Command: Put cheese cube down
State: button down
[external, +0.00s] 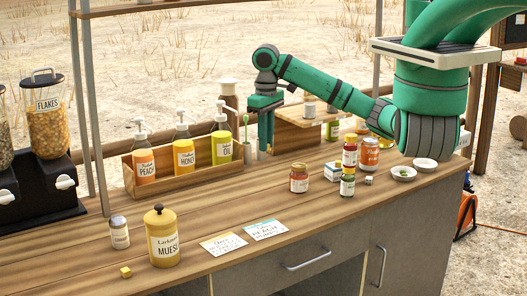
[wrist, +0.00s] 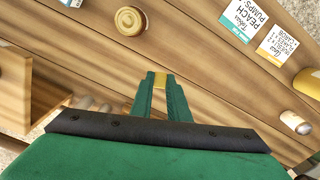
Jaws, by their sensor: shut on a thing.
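My gripper (wrist: 160,92) is shut on a small yellow cheese cube (wrist: 160,79), which shows between its green fingertips in the wrist view. In the external view my gripper (external: 265,148) points down over the back of the wooden counter, just right of the pump-bottle crate. The held cube cannot be made out there, and I cannot tell whether it touches the counter. Another small yellow cube (external: 125,271) lies on the counter at the front left, beside the muesli jar (external: 163,238).
The wooden crate (external: 200,182) with pump bottles stands left of my gripper. An orange-red jar (external: 299,178) and two cards (external: 265,229) lie in front. The counter (external: 235,205) between is bare.

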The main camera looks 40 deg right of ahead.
jog(key=d+m, duration=0.4)
jog(key=d, duration=0.9)
jog(key=m, duration=0.4)
send_over(334, 164)
jog(key=shift+m, duration=0.3)
jog(key=f, duration=0.4)
jog(key=shift+d+f, duration=0.25)
jog(key=shift+f, duration=0.1)
jog(key=shift+w+f, duration=0.1)
jog(key=shift+f, duration=2.2)
jog(key=shift+f, duration=0.1)
jog(key=c, duration=1.7)
grip_release()
notch_tip(334, 164, up, 12)
jog(key=shift+a+r, duration=0.1)
jog(key=shift+r, duration=0.05)
